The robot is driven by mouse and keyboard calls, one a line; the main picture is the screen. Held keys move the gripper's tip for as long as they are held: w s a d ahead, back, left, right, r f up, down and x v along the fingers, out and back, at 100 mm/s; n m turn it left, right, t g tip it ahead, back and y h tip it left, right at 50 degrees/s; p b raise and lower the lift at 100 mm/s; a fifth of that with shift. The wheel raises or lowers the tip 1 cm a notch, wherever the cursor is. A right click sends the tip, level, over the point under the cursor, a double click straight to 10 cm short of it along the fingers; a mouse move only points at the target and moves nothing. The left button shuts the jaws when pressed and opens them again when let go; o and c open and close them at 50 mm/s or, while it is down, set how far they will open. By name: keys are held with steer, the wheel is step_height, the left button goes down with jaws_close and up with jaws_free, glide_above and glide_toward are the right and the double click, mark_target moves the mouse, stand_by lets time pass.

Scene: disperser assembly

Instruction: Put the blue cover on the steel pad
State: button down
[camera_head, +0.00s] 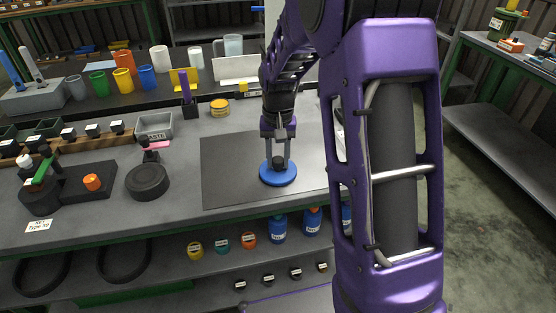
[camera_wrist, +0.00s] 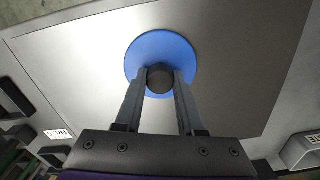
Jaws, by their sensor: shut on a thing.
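The blue cover (camera_head: 268,178) is a round blue disc with a black knob on top. My gripper (camera_head: 278,163) is shut on the knob, one finger on each side, and points down. The wrist view shows the blue cover (camera_wrist: 160,47) flat beneath the fingers (camera_wrist: 160,80). The steel pad (camera_head: 230,180) is a flat grey rectangle on the bench, and it also shows in the wrist view (camera_wrist: 75,65). The cover lies over the right part of the pad in the head view. I cannot tell whether it touches the pad or hangs just above it.
A black round device (camera_head: 147,182) stands left of the pad, near a grey bin (camera_head: 154,125). A yellow-orange jar (camera_head: 219,108) stands behind the pad. Coloured cups line the back. Blue bottles (camera_head: 278,229) sit on the shelf below. The left part of the pad is clear.

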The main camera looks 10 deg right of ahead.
mark_target(278, 158)
steer(key=shift+f, duration=0.15)
steer(key=c, duration=0.5)
jaws_free()
step_height(278, 158, up, 12)
steer(key=shift+r+p, duration=0.15)
steer(key=shift+p, duration=0.85)
